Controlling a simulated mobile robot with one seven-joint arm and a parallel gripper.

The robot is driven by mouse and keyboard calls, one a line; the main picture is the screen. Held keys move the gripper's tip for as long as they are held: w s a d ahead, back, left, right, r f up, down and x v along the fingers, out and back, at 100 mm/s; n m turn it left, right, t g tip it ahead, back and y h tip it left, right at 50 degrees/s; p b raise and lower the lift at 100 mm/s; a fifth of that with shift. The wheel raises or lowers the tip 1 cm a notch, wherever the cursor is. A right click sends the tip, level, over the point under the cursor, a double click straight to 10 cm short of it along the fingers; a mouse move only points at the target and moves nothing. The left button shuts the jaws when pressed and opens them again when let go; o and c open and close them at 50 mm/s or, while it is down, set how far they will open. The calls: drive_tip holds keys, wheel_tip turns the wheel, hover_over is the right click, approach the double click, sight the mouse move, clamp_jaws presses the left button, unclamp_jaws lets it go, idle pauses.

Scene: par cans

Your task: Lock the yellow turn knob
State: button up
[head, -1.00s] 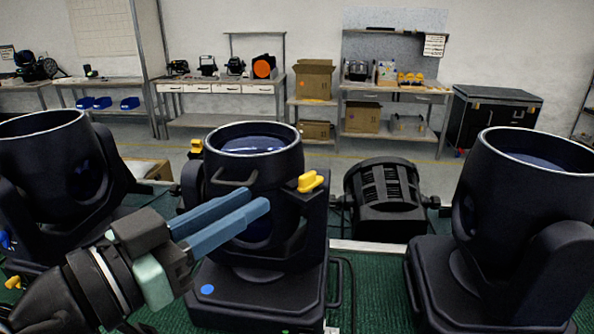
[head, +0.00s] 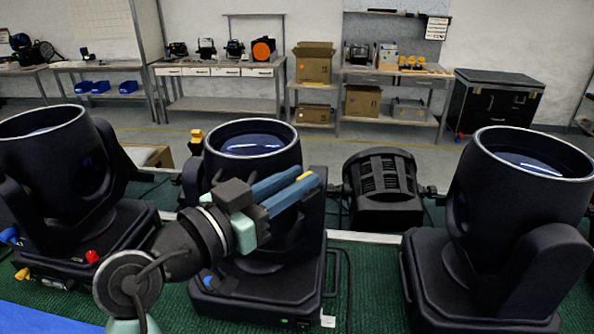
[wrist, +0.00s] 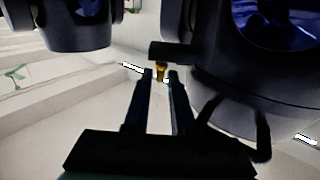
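The yellow turn knob sits on the right yoke arm of the middle black moving-head light (head: 250,155). In the head view only a small yellow part of the knob (head: 304,176) shows; my blue fingers hide most of it. In the wrist view the yellow knob (wrist: 161,68) appears small, between the fingertips or just past them; I cannot tell which. My gripper (head: 302,187) is in front of the light with its fingers pointing at the knob. In the wrist view my gripper (wrist: 160,75) is open, with a visible gap around the knob.
Similar lights stand at left (head: 50,160) and right (head: 520,200). A smaller black fixture (head: 382,185) stands behind right. Another yellow knob (head: 196,136) is on the middle light's left side. A black cable (head: 348,280) runs beside its base on the green mat (head: 375,290).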

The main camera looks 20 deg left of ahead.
drive_tip(key=shift+w+d, duration=0.15)
drive_tip(key=shift+w, duration=0.15)
clamp_jaws()
